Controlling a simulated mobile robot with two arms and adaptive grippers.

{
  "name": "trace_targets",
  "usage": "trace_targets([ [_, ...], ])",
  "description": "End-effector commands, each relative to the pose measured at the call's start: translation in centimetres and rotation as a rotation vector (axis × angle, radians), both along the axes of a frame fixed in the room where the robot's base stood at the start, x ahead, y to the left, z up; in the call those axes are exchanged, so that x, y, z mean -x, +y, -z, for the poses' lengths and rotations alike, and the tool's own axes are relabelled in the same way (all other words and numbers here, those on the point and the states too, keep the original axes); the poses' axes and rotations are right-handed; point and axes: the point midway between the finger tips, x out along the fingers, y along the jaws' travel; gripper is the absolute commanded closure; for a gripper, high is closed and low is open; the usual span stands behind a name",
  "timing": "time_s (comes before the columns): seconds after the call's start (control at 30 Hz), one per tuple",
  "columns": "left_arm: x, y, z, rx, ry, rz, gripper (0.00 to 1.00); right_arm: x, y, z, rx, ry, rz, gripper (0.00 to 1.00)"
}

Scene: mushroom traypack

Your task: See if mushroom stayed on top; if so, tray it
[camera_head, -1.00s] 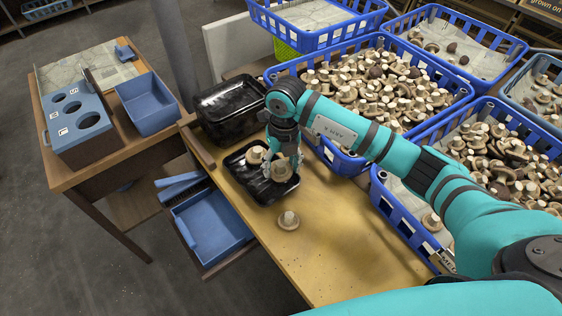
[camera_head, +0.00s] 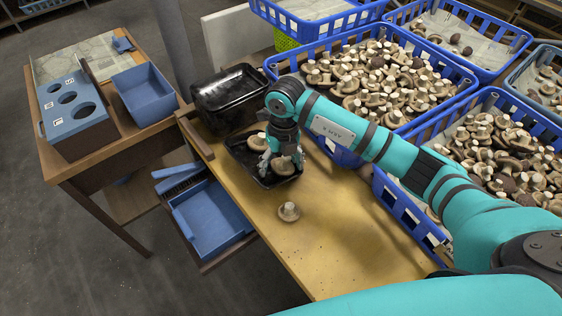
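My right gripper (camera_head: 283,162) points down into the black tray (camera_head: 243,157) on the wooden table. Its fingers straddle a brown-capped mushroom (camera_head: 284,169) low in the tray; I cannot tell whether they grip it. Another mushroom (camera_head: 257,141) lies in the tray to the left of the gripper. A single mushroom (camera_head: 289,212) stands stem up on the table in front of the tray. The blue sizing block (camera_head: 75,112) with several round holes stands on the left side table, and no mushroom shows on its top. My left gripper is not in view.
A stack of black trays (camera_head: 228,96) stands behind the working tray. Blue crates (camera_head: 408,215) of mushrooms line the right and back. An empty blue bin (camera_head: 145,95) is beside the block.

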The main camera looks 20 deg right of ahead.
Motion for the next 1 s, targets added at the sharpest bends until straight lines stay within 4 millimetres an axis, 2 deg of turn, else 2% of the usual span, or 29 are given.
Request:
trace_targets([
  [0.33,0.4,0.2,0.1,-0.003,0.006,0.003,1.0,0.0,-0.2,0.0,0.003,0.001,0.003,0.13],
  [0.47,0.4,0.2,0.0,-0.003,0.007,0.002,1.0,-0.1,-0.2,-0.8,0.003,-0.002,0.003,0.13],
  [0.57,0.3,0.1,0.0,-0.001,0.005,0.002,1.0,-0.2,-0.3,-2.4,0.003,-0.005,0.002,0.13],
  [0.8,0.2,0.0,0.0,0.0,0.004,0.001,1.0,-0.3,-0.5,-7.6,0.003,-0.004,0.001,0.13],
  [1.0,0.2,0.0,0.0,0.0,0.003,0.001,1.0,-0.3,-0.7,-10.8,0.002,-0.003,0.001,0.13],
])
